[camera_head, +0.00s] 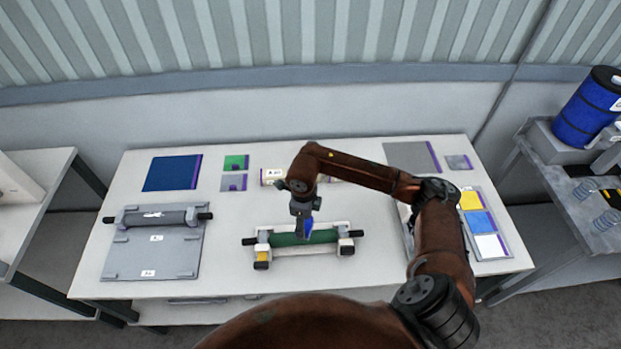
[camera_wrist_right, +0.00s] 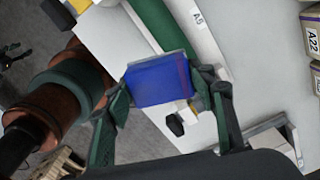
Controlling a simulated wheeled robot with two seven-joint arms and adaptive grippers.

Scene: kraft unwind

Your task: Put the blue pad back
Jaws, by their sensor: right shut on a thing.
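A small blue pad (camera_head: 308,227) is held by my right gripper (camera_head: 304,212) above the green roller (camera_head: 290,238) at the front middle of the table. In the right wrist view the blue pad (camera_wrist_right: 160,82) sits between the two fingers of the right gripper (camera_wrist_right: 165,90), which are shut on it. The pad is tilted there and the green roller (camera_wrist_right: 160,22) runs behind it. A rack (camera_head: 490,256) at the right of the table shows yellow, blue (camera_head: 481,222) and white squares. My arm partly hides the rack's left side. My left gripper is not in view.
A grey plate (camera_head: 150,262) with a dark roller (camera_head: 155,217) lies at the left. A large dark blue sheet (camera_head: 172,173), green (camera_head: 236,162) and grey pieces lie at the back. A side bench (camera_head: 590,205) at the right holds a blue drum (camera_head: 588,112). Bare table lies between plate and green roller.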

